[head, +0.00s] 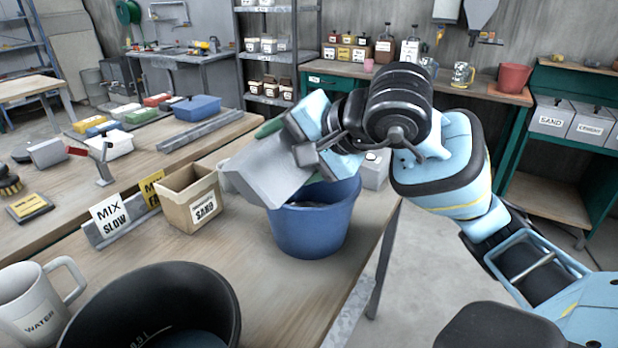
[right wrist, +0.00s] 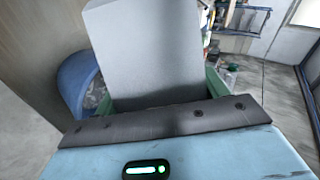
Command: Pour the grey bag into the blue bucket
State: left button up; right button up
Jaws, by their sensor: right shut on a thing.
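The grey bag (head: 264,170) is a plain block-like bag, tilted with its lower left end over the rim of the blue bucket (head: 311,232). My right gripper (head: 308,152) is shut on the bag's upper right part. In the right wrist view the bag (right wrist: 148,48) stands out from the gripper, and the blue bucket (right wrist: 75,82) is just to its left with greyish contents inside. In the head view some dark contents show under the bag. Whether anything is flowing out is hidden. My left gripper is not in view.
A cardboard sand box (head: 178,212) and a "MIX SLOW" sign (head: 110,215) stand left of the bucket. A black bucket (head: 95,330) and a white water mug (head: 30,305) are at the front left. The table's right edge lies close beside the blue bucket.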

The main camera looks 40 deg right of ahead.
jog(key=shift+d, duration=0.1)
jog(key=shift+w+d+f+m+y+b, duration=0.1)
jog(key=shift+d+f+m+y+b, duration=0.1)
jog(key=shift+d+m+y+b, duration=0.35)
jog(key=shift+w+d+f+m+y+b, duration=0.15)
jog(key=shift+d+f+y+b, duration=0.1)
jog(key=shift+d+b, duration=0.45)
jog(key=shift+d+r+m+y+b, duration=0.35)
jog(key=shift+d+r+m+y, duration=0.1)
jog(key=shift+y, duration=0.15)
dwell(0.7)
jog(key=shift+d+r+m, duration=0.1)
jog(key=shift+d+m, duration=0.15)
jog(key=shift+d, duration=0.1)
dwell(0.3)
jog(key=shift+d+r+m+y+b, duration=0.2)
jog(key=shift+d+m+y+b, duration=0.15)
jog(key=shift+y+b, duration=0.35)
dwell(0.4)
jog(key=shift+w+d, duration=0.1)
jog(key=shift+d, duration=0.15)
jog(key=shift+d+m, duration=0.2)
jog(key=shift+m, duration=0.05)
jog(key=shift+d+r+m+t+y+b, duration=0.15)
jog(key=shift+d+m+t+y+b, duration=0.2)
jog(key=shift+y+b, duration=0.4)
dwell(0.6)
jog(key=shift+w+d, duration=0.1)
jog(key=shift+d, duration=0.15)
